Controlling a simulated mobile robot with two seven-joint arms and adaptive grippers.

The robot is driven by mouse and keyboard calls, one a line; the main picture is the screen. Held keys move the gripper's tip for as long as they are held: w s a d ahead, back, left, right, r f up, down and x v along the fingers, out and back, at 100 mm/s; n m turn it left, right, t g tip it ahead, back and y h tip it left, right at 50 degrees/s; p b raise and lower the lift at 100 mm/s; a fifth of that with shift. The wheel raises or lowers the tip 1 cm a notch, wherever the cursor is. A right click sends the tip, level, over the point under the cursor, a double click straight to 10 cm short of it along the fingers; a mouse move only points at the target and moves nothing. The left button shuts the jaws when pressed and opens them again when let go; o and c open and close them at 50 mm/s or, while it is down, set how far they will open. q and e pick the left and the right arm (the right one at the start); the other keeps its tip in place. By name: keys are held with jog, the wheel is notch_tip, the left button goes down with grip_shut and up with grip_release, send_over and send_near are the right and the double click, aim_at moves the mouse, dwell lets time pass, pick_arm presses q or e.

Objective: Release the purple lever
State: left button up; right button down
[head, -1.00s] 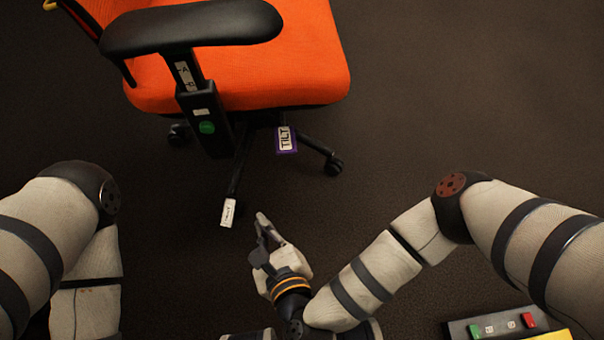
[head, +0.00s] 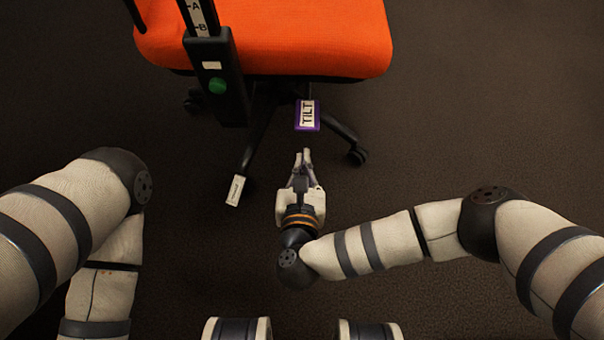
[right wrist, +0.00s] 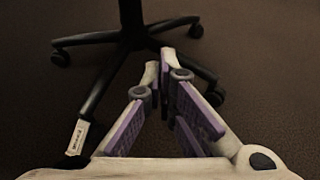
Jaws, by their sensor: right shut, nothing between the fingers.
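The purple lever (head: 307,115) hangs below the front edge of the orange chair seat in the head view, with a white label reading TILT on it. My right gripper (head: 305,155) is shut and empty, just in front of the lever in the picture, with a gap of floor showing between them. In the right wrist view the fingertips (right wrist: 160,68) come together with nothing between them, and the lever does not show there. My left arm comes in from the left in the head view, but its gripper is out of view.
The orange chair (head: 280,40) stands on a black wheeled base, whose legs (right wrist: 105,75) show in the right wrist view. A white tag (head: 236,190) sits at one leg's end. The armrest post (head: 215,80) has a green button (head: 217,86). Dark floor is clear on the right.

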aim_at(307, 115)
jog(key=w+r, duration=0.2)
jog(key=r, duration=0.1)
jog(key=shift+w, duration=0.4)
